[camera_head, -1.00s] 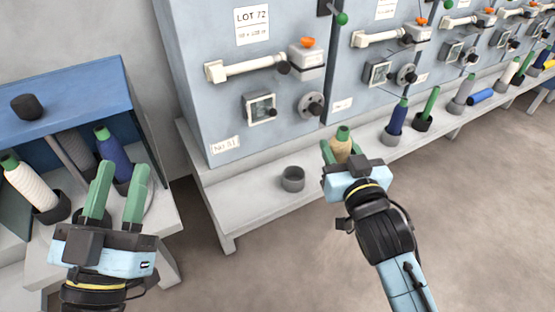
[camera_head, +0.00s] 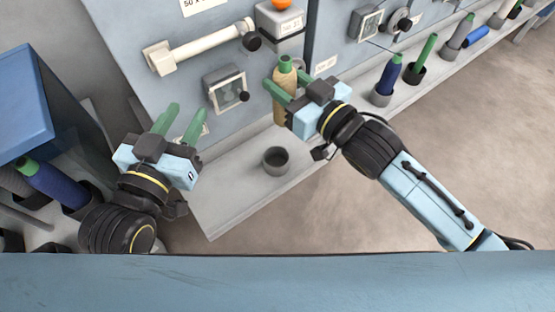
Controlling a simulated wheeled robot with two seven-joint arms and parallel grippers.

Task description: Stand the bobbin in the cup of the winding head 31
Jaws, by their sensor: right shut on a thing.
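The bobbin (camera_head: 285,98), wound with tan yarn under a green top, is upright in my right gripper (camera_head: 284,84). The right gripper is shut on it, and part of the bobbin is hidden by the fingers. The empty dark grey cup (camera_head: 276,160) stands on the ledge of the nearest winding head (camera_head: 140,95). The bobbin appears above the cup in the picture and apart from it. My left gripper (camera_head: 180,119) is open and empty, left of the cup, in front of the head's lower panel and partly covering its number plate.
A blue-topped rack (camera_head: 22,110) at the left holds several bobbins, one of them blue (camera_head: 55,185). Farther right on the ledge stand a blue bobbin (camera_head: 389,74) and a green tube (camera_head: 424,55) in cups. The ledge (camera_head: 235,185) around the empty cup is clear.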

